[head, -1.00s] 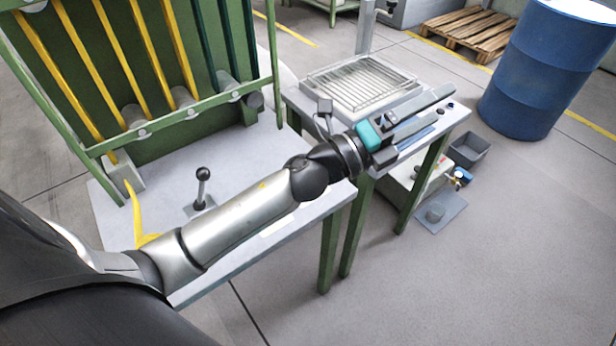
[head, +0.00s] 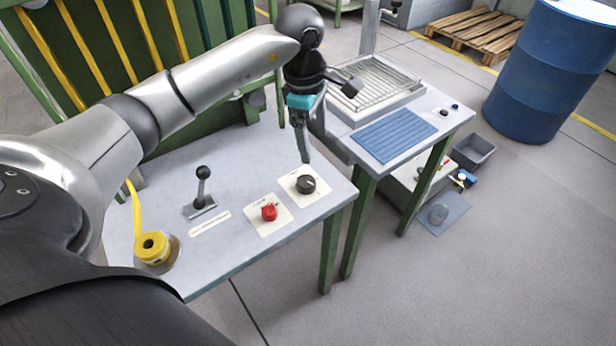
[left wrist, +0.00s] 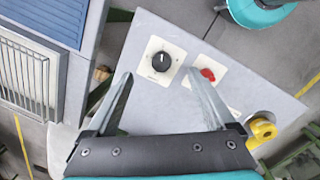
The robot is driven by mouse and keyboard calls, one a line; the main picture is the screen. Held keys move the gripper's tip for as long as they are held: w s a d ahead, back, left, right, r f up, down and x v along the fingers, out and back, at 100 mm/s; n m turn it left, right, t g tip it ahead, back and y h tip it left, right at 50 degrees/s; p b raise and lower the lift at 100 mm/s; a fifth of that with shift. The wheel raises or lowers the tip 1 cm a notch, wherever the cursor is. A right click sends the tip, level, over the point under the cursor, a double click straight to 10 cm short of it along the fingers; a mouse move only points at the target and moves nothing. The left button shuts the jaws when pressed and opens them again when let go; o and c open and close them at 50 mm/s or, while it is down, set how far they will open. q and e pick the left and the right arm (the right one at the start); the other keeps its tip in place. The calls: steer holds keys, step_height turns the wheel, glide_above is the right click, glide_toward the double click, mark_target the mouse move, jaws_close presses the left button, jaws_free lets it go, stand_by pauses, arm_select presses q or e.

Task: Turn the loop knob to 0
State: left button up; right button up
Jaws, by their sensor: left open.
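A round black knob (head: 305,184) sits on a pale square plate near the right end of the grey tabletop. It also shows in the left wrist view (left wrist: 161,61), with a white pointer mark that points toward the top of that picture. The small print on its plate is too blurred to read. My left gripper (head: 304,157) points down just behind and above the black knob in the head view. In the left wrist view the left gripper (left wrist: 160,78) is open, its fingers apart and empty, with the knob beyond the gap between the tips. My right gripper is not in view.
A red knob (head: 269,212) on its own plate is beside the black one. A black ball-topped lever (head: 202,187) and a yellow ring-shaped part (head: 152,246) stand farther left. A side table with a wire rack (head: 375,82) and blue ribbed panel (head: 395,135) is at right.

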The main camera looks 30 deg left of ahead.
arm_select(q)
steer(key=a, duration=0.2)
steer(key=y+b, duration=0.1)
steer(key=b, duration=0.2)
glide_toward(307, 181)
steer(key=f, duration=0.8)
steer(key=shift+w+a, duration=0.1)
steer(key=shift+w, duration=0.25)
steer(key=shift+f, duration=0.4)
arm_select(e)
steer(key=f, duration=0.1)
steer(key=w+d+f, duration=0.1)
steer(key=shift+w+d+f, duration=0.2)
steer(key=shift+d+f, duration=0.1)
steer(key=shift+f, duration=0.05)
arm_select(q)
steer(key=c, duration=1.4)
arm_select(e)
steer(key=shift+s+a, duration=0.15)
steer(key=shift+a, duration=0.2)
